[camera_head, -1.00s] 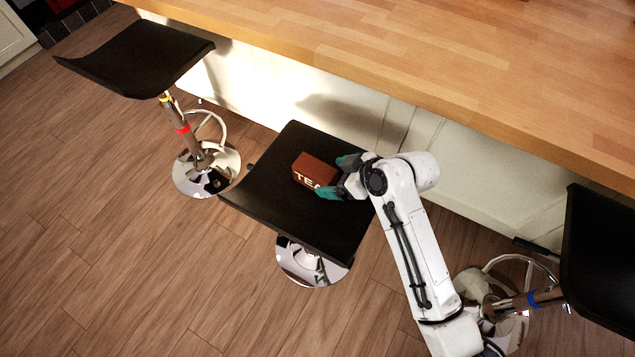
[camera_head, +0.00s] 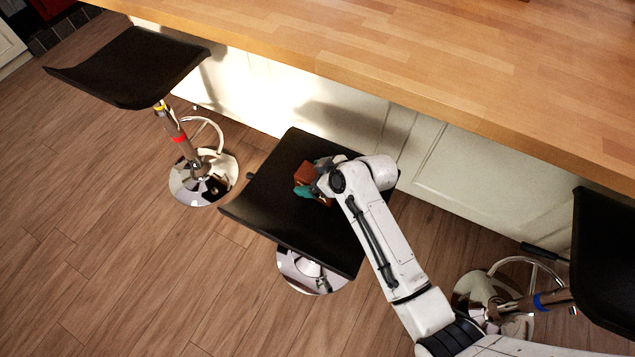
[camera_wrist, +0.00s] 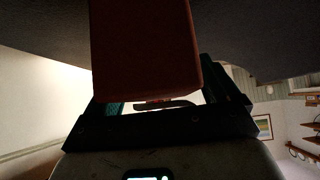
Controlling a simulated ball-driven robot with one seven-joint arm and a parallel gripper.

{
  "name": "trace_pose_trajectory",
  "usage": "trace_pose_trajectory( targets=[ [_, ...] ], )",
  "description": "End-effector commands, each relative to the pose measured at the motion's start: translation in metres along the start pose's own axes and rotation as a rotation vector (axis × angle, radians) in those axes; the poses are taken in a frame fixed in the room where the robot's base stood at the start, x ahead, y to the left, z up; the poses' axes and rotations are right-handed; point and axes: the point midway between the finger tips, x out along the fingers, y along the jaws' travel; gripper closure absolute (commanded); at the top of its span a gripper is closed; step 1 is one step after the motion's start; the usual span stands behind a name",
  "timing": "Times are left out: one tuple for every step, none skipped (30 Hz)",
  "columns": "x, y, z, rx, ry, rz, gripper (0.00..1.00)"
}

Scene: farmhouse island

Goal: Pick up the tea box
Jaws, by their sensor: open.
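The tea box (camera_head: 304,171) is a small reddish-brown box on the black seat of the middle stool (camera_head: 276,213). In the head view my gripper (camera_head: 310,184) is at the box, and its teal finger and wrist cover much of it, including the lettering. In the wrist view the box (camera_wrist: 145,50) fills the middle, close in front of the gripper (camera_wrist: 158,104). The fingers are open, one on each side of the box. I cannot tell whether either finger touches it.
A wooden countertop (camera_head: 420,50) runs above and behind the stools, over white panels (camera_head: 345,122). Another black stool (camera_head: 130,65) stands at the left and one (camera_head: 605,250) at the right. The wooden floor (camera_head: 130,240) at the front left is clear.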

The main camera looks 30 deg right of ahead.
Motion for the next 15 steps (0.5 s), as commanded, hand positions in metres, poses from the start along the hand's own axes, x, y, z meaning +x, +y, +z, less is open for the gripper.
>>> trace_pose_trajectory(
  targets=[
    [-0.0002, 0.0000, 0.0000, 0.000, 0.000, 0.000, 0.12],
    [-0.0002, 0.0000, 0.0000, 0.000, 0.000, 0.000, 0.12],
    [-0.0003, 0.0000, 0.0000, 0.000, 0.000, 0.000, 0.16],
    [-0.0003, 0.0000, 0.0001, 0.000, 0.000, 0.000, 0.18],
    [-0.0003, 0.0000, 0.0001, 0.000, 0.000, 0.000, 0.21],
    [-0.0003, 0.0000, 0.0001, 0.000, 0.000, 0.000, 0.25],
    [-0.0003, 0.0000, 0.0001, 0.000, 0.000, 0.000, 0.28],
    [-0.0004, 0.0000, 0.0001, 0.000, 0.000, 0.000, 0.31],
    [-0.0004, 0.0000, 0.0001, 0.000, 0.000, 0.000, 0.35],
    [-0.0004, 0.0000, 0.0001, 0.000, 0.000, 0.000, 0.38],
    [-0.0004, 0.0000, 0.0001, 0.000, 0.000, 0.000, 0.40],
    [-0.0004, 0.0000, 0.0002, 0.000, 0.000, 0.000, 0.44],
    [-0.0004, 0.0000, 0.0002, 0.000, 0.000, 0.000, 0.47],
    [-0.0005, 0.0000, 0.0002, 0.000, 0.000, 0.000, 0.50],
    [-0.0005, 0.0000, 0.0002, 0.000, -0.001, 0.000, 0.54]
  ],
)
